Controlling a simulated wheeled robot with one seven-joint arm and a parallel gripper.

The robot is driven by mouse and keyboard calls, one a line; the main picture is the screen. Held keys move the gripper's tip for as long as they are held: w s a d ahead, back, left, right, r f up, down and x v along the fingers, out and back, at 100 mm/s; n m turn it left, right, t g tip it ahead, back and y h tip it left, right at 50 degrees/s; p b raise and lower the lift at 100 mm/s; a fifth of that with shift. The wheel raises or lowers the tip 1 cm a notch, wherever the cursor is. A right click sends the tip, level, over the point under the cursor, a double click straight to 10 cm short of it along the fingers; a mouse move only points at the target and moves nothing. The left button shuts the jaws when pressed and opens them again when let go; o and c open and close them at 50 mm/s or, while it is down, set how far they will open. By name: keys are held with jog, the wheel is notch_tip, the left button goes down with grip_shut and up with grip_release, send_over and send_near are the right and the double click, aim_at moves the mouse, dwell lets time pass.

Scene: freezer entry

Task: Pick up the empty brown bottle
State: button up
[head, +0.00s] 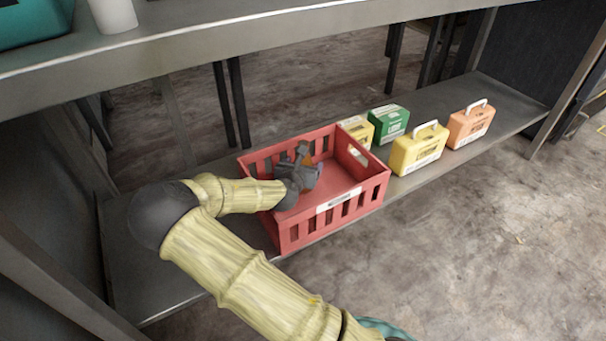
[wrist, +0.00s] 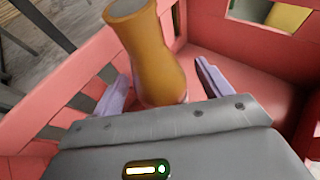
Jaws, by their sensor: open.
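The brown bottle (wrist: 153,55) stands inside the red crate, near its slatted wall, in the wrist view. It is orange-brown with a pale opening at the top end. My gripper (wrist: 165,88) is open, with one light purple finger on each side of the bottle's lower part. I cannot tell whether either finger touches it. In the head view my gripper (head: 301,162) reaches down into the red crate (head: 360,200), and only a small orange-brown bit of the bottle (head: 306,158) shows behind it.
The crate sits on a low grey shelf (head: 490,95). Right of it stand a green case (head: 388,121), yellow cases (head: 418,150) and an orange case (head: 470,124). An upper shelf (head: 250,47) with a white container (head: 114,14) overhangs the crate. The crate floor's right part is clear.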

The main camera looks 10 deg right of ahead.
dwell(0.3)
jog(key=c, duration=1.1)
jog(key=shift+o, duration=0.2)
jog(key=shift+r, duration=0.1)
notch_tip(320, 180, up, 10)
jog(key=p, duration=0.7)
